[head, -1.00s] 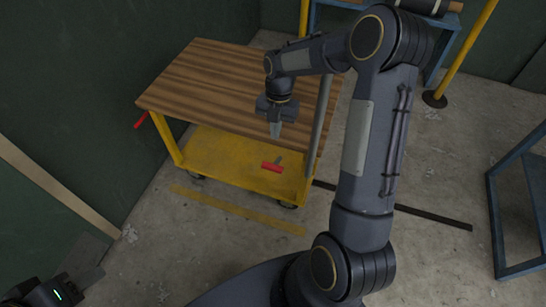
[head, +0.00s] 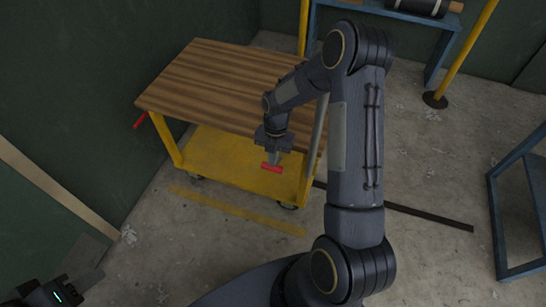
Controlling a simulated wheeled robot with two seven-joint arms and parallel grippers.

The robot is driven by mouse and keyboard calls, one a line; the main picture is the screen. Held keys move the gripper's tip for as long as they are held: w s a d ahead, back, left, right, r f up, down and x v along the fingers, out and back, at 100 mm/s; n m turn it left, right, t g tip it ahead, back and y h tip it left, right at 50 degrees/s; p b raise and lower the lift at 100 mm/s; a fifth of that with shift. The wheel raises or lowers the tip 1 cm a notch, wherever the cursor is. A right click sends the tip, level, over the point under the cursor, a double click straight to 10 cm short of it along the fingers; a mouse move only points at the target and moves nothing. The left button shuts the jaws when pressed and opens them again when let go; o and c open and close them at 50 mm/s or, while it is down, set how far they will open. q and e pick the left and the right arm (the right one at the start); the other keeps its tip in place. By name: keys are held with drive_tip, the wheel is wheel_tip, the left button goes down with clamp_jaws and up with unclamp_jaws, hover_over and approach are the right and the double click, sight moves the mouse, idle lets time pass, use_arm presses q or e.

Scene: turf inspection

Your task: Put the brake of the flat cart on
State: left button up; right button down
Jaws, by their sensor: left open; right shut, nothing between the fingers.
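The flat cart (head: 215,75) has a brown wooden top on a yellow frame with a yellow lower deck (head: 220,155). A red lever or pedal (head: 272,168) shows at the near right end of the cart, by the lower deck. Another red handle (head: 140,120) sticks out at the cart's left corner. My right gripper (head: 274,159) is shut and empty, pointing down right at the near red lever; its fingertips overlap the lever in the picture, and I cannot tell whether they touch. My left gripper (head: 80,285) is open at the bottom left, far from the cart.
A green wall (head: 70,80) stands close along the cart's left side. A blue bench (head: 385,12) and yellow posts (head: 470,50) are at the back right. A blue frame (head: 500,210) stands at the right edge.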

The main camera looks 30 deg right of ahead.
sight(270, 169)
drive_tip(key=shift+f, duration=0.1)
drive_tip(key=s+a+f+t+h+b, duration=0.1)
drive_tip(key=b, duration=0.1)
drive_tip(key=a+f+t+h+b, duration=0.1)
drive_tip(key=b, duration=0.1)
drive_tip(key=shift+s+f, duration=0.3)
drive_tip(key=shift+s, duration=0.05)
wheel_tip(270, 169, down, 10)
drive_tip(key=s+a+b, duration=0.1)
drive_tip(key=b, duration=0.5)
drive_tip(key=shift+s+a+r, duration=0.2)
drive_tip(key=shift+s+a, duration=0.05)
drive_tip(key=shift+a, duration=0.1)
idle(0.8)
